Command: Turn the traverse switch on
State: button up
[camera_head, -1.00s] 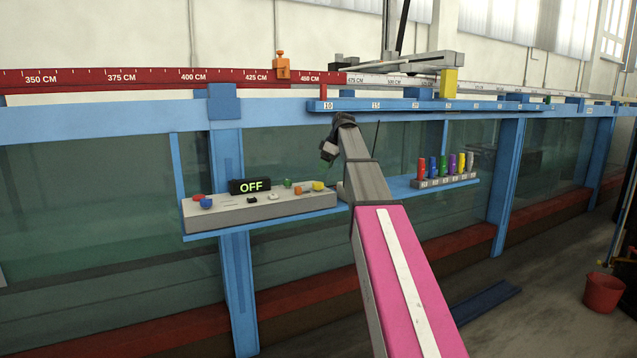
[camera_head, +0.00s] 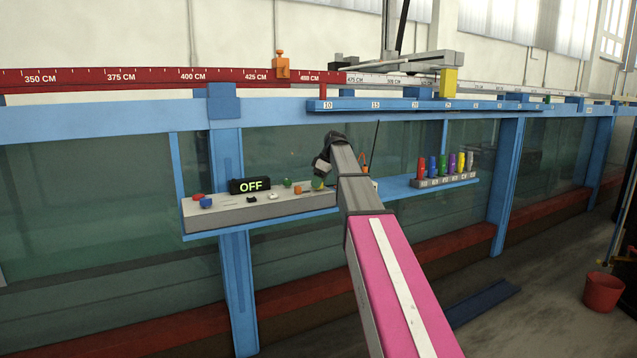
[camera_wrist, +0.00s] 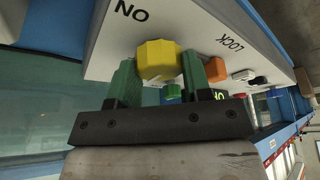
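The control box (camera_head: 260,210) stands on a blue shelf in front of the flume glass. Its display (camera_head: 250,186) reads OFF. A faceted yellow knob (camera_wrist: 160,60) sits on the box beside the printed word ON; in the head view it shows at the box's right end (camera_head: 318,185). My gripper (camera_wrist: 159,68) is at this knob, with one green finger on each side of it. The fingers are apart; whether they touch the knob I cannot tell. In the head view my gripper (camera_head: 321,168) is small and dark, its fingers barely visible.
An orange knob (camera_wrist: 215,69) by the word LOCK is close beside my right finger. A green knob (camera_wrist: 173,92) shows between the fingers. A rack of coloured pegs (camera_head: 445,182) stands right of my arm. The blue rail (camera_head: 410,104) runs above.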

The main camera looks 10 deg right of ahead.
jog(key=shift+m, duration=0.3)
jog(key=m, duration=0.1)
jog(key=m+t+h, duration=0.1)
jog(key=m, duration=0.1)
jog(key=shift+s+a+m, duration=0.1)
jog(key=shift+s+m, duration=0.05)
jog(key=shift+m, duration=0.15)
jog(key=m, duration=0.2)
jog(key=m+t+h, duration=0.1)
jog(key=m, duration=0.1)
jog(key=shift+m+h, duration=0.3)
jog(key=m+h, duration=0.1)
jog(key=m, duration=0.1)
jog(key=m+h, duration=0.1)
jog(key=m, duration=0.2)
jog(key=shift+a+t, duration=0.1)
jog(key=shift+t, duration=0.2)
jog(key=shift+m+h, duration=0.7)
jog(key=shift+m, duration=1.3)
jog(key=o, duration=0.9)
jog(key=shift+r, duration=0.15)
